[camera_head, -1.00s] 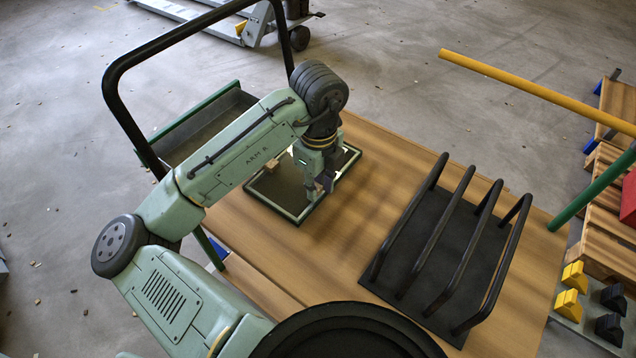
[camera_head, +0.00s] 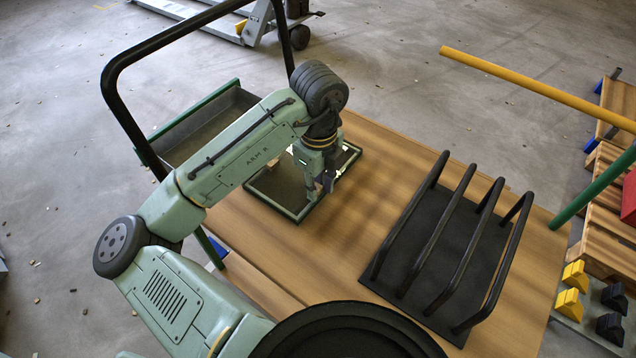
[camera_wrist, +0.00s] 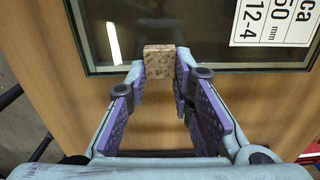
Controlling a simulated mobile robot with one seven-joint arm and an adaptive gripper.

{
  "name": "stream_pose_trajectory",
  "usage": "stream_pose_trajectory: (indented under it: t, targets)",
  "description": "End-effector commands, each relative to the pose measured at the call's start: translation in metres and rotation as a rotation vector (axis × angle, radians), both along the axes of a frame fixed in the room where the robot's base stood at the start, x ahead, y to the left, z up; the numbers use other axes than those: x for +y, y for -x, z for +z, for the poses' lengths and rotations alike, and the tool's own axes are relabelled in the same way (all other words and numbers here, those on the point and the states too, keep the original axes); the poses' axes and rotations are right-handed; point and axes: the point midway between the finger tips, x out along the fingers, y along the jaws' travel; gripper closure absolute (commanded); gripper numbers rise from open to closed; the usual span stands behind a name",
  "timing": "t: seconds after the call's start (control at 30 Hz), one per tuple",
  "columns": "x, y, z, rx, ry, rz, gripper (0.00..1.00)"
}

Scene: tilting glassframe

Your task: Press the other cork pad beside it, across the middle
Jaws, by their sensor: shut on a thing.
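A dark glass panel in a pale green frame (camera_head: 270,205) lies on the wooden table. Its near edge (camera_wrist: 235,69) crosses the upper part of the wrist view, with a white printed label (camera_wrist: 272,22) on the glass. My gripper (camera_head: 323,188) is over the frame's near right side. In the wrist view, my gripper (camera_wrist: 159,76) has its purple-padded fingers closed on a small speckled brown cork pad (camera_wrist: 159,60), at the frame's edge. I cannot tell whether the pad touches the glass. A small brown block (camera_head: 273,165), seemingly cork, shows on the frame's far left part.
A black rack with several upright hoops (camera_head: 437,235) stands on the table's right. Bare table (camera_head: 345,215) lies between rack and frame. A black rail (camera_head: 125,105) rises at the left, and a yellow bar (camera_head: 535,88) crosses at the right.

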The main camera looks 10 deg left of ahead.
Motion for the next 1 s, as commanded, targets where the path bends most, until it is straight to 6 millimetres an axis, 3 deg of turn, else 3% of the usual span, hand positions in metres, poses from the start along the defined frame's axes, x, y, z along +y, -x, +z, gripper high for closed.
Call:
stream_pose_trajectory:
  t: [0.27,0.3,0.63,1.0]
  targets:
    - [-0.0002,0.0001,-0.0004,0.001,0.0,0.0,0.85]
    - [-0.0002,0.0001,-0.0004,0.001,0.0,0.0,0.76]
    - [-0.0001,0.0,-0.0003,0.0,0.001,0.0,0.55]
    - [-0.0001,0.0,0.0024,0.0,0.0,0.0,0.55]
